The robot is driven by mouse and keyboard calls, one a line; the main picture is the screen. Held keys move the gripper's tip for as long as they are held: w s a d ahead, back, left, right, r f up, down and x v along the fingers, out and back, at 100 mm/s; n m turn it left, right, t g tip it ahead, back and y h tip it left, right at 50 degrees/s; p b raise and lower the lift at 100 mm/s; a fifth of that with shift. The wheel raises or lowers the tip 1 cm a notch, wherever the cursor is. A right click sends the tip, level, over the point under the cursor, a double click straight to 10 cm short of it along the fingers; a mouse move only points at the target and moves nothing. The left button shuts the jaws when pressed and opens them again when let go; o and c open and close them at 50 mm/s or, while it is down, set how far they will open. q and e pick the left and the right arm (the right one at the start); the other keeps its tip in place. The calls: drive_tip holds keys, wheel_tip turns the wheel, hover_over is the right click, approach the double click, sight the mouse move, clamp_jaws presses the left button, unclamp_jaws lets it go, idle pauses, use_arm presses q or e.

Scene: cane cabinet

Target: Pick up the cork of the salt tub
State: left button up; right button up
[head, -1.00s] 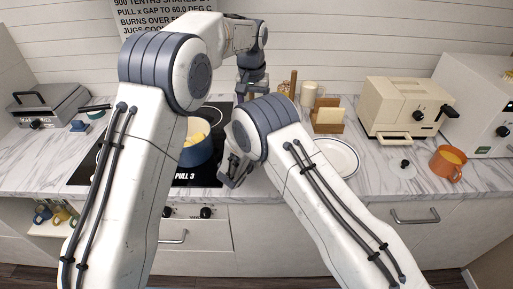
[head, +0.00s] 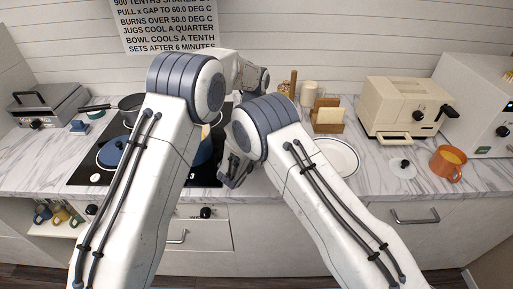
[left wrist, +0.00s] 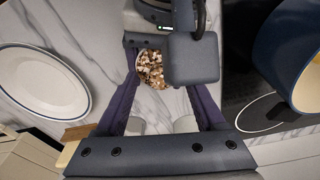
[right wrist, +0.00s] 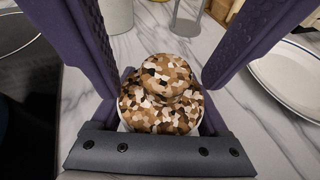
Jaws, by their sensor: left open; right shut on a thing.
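The cork (right wrist: 160,95) is a brown, white and black mottled stopper with a rounded knob, seated in the pale salt tub (right wrist: 122,126). Little of the tub shows beyond its rim. My right gripper (right wrist: 167,85) is shut on the tub, its fingers close around it. My left gripper (left wrist: 160,48) is open; its dark purple fingers stand either side of the cork (left wrist: 151,69), and I cannot tell if they touch it. Those fingers also reach down from the top in the right wrist view. In the head view my arms hide both fingertips and the tub.
A blue pot (left wrist: 287,50) on the cooktop and a white plate (head: 335,156) flank the tub. A dark pan (head: 130,104) stands at the cooktop's back left. A napkin holder (head: 328,117) and pale mug (head: 309,92) stand behind. An orange jug (head: 447,163) is far right.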

use_arm(q)
clamp_jaws()
drive_tip(key=shift+r, duration=0.1)
wheel_tip(320, 180, up, 10)
idle(0.5)
